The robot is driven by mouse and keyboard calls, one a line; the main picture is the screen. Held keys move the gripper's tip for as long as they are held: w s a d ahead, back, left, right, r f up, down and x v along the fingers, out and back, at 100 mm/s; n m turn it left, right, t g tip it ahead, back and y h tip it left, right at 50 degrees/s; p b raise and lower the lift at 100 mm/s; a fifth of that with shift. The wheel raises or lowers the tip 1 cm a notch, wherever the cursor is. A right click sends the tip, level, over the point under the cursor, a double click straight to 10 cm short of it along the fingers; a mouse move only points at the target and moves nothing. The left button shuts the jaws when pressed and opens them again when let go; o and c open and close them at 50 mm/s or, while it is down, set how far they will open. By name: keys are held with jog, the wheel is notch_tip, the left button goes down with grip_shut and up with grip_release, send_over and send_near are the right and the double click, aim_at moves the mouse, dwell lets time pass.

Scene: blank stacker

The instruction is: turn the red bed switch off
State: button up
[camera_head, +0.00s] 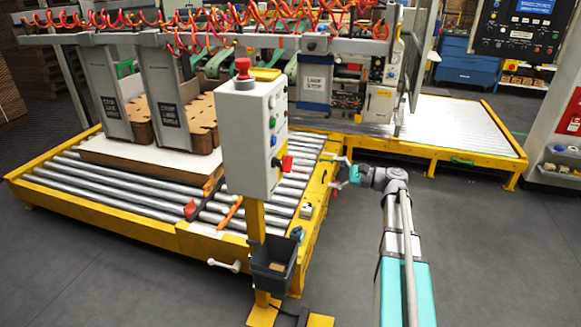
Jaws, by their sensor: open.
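A grey control box (240,150) stands on a yellow post in the middle of the view. My gripper (333,172) is open and empty. It is to the right of the red switch, at about the same height in the picture, with a visible gap between them. Its fingers point left toward the box.
A yellow-framed roller bed (120,205) with stacked board lies behind. A dark bin (274,262) hangs on the post. Grey floor (480,250) at right is clear.

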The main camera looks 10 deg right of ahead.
aim_at(290, 163)
jog(key=shift+x, duration=6.95)
jog(key=c, duration=1)
